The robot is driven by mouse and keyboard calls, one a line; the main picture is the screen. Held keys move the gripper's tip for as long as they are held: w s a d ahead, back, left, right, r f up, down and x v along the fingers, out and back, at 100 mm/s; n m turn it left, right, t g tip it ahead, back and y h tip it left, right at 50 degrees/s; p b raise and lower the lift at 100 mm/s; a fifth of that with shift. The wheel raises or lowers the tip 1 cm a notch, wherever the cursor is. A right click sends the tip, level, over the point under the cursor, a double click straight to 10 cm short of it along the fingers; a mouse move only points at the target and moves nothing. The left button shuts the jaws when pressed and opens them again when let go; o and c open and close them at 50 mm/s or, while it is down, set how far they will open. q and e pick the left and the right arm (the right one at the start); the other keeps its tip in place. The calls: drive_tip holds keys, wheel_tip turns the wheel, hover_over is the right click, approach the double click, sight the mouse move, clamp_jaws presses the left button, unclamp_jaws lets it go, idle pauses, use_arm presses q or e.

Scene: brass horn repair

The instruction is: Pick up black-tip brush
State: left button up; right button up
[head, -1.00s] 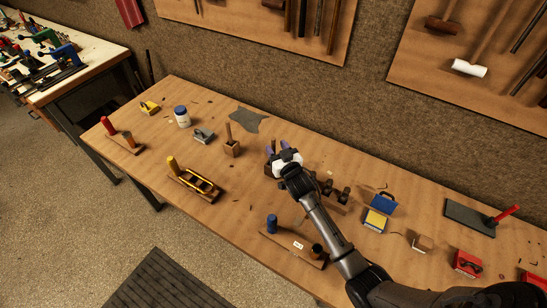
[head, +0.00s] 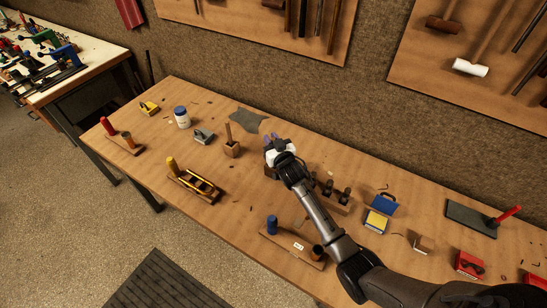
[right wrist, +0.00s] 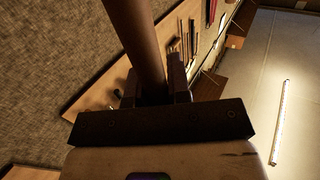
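In the right wrist view a thick brown rod-like handle (right wrist: 138,40) runs down from the top edge to between the two fingers (right wrist: 154,88). The fingers stand close on both sides of it; I cannot tell whether they press on it. The handle's far end is hidden behind the gripper, and no black tip shows, so I cannot confirm that it is the brush. My left gripper is not in view.
Left of the gripper a block holds an upright wooden rod (head: 228,131). Right of it stands a rack with dark pieces (head: 333,193). A blue-topped holder (head: 271,226), a yellow tool stand (head: 195,184) and a blue box (head: 383,201) stand nearby.

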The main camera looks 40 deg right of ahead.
clamp_jaws()
